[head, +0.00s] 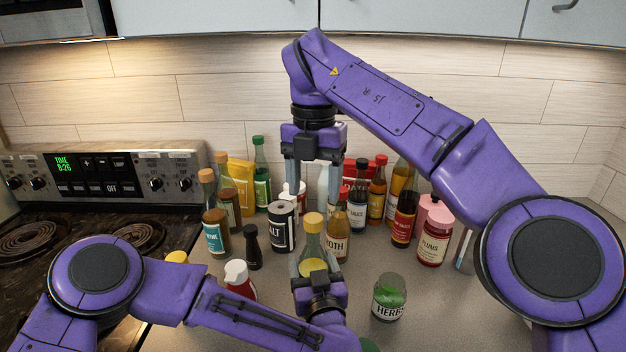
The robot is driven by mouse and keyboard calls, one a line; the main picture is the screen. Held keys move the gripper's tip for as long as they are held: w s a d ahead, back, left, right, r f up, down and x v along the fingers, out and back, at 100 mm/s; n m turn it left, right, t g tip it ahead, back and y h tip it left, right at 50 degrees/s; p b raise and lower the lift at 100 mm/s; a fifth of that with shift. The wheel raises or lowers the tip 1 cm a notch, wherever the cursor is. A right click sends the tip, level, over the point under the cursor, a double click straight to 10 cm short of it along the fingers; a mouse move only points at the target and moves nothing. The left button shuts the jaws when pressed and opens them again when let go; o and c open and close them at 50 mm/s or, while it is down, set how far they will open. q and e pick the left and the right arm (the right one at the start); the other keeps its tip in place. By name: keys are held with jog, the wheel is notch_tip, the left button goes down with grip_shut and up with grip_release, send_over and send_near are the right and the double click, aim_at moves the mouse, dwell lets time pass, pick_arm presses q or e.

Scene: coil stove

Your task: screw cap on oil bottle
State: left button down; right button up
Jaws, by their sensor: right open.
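The oil bottle, a clear bottle (313,245) with yellowish content or label low down, stands upright at the centre front. A tan cap (313,218) sits at the top of its neck; how tightly it sits cannot be told. My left gripper (313,262) comes from below, its fingers on both sides of the bottle's body, and appears shut on it. My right gripper (314,194) points down from above, its two fingers spread wide and empty. Its fingertips are around or just above the cap's height. The bottle's lower part is hidden by my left gripper.
Behind stand several sauce bottles (377,192), a salt canister (282,228) and a pink plums jar (433,240). A herb jar (389,297) is at front right. A stove (130,232) is at left. Counter is clear around the herb jar.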

jog(key=shift+r, duration=0.65)
pick_arm(q)
grip_release()
